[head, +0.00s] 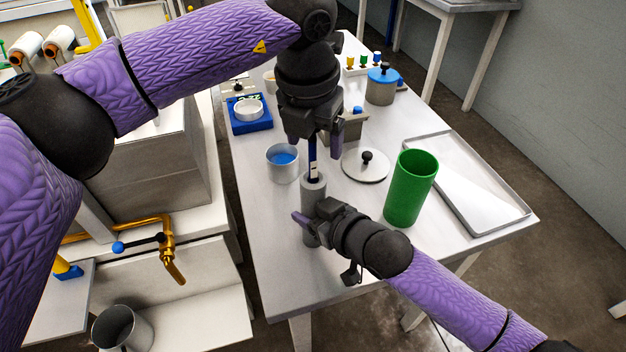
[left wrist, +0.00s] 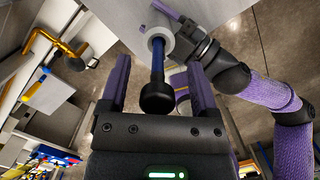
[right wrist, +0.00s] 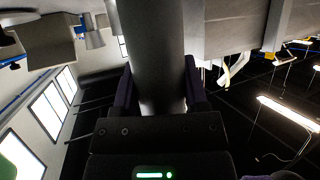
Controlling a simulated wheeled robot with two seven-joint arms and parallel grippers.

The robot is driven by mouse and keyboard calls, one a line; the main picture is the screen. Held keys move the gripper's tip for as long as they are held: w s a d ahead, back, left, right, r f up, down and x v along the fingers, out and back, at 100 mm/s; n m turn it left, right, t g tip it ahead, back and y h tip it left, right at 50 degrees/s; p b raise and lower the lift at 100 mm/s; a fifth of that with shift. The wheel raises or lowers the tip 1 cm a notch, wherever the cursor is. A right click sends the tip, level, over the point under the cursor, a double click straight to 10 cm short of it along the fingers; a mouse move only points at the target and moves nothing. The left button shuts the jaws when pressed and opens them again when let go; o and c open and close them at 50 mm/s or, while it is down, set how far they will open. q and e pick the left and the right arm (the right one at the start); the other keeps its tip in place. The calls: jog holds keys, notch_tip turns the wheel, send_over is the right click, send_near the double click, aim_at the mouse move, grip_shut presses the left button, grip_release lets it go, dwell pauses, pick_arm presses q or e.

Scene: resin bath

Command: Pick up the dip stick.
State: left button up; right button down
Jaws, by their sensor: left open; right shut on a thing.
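The dip stick (head: 312,158) has a dark blue shaft and a black knob, which shows in the left wrist view (left wrist: 157,97). It stands upright in a tall grey cylinder (head: 314,187), its lower end hidden inside. My left gripper (head: 322,143) is above it and open. In the left wrist view, the knob lies between its two purple fingers, with gaps on both sides. My right gripper (head: 313,217) is shut on the grey cylinder, which also shows between its fingers in the right wrist view (right wrist: 150,60).
A cup of blue liquid (head: 283,165) stands left of the cylinder. A knobbed lid (head: 365,166), a green tumbler (head: 411,190) and a metal tray (head: 480,185) are to the right. A blue scale (head: 249,121) sits farther back. The table's front end (head: 340,290) is clear.

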pick_arm(q)
grip_shut()
dwell(0.3)
dwell(0.3)
notch_tip(320, 180, up, 18)
jog(key=s+d, duration=0.2)
jog(key=s, duration=0.6)
jog(key=s+d, duration=0.3)
jog(key=s, duration=0.6)
jog(key=shift+d, duration=0.3)
jog(key=shift+r, duration=0.1)
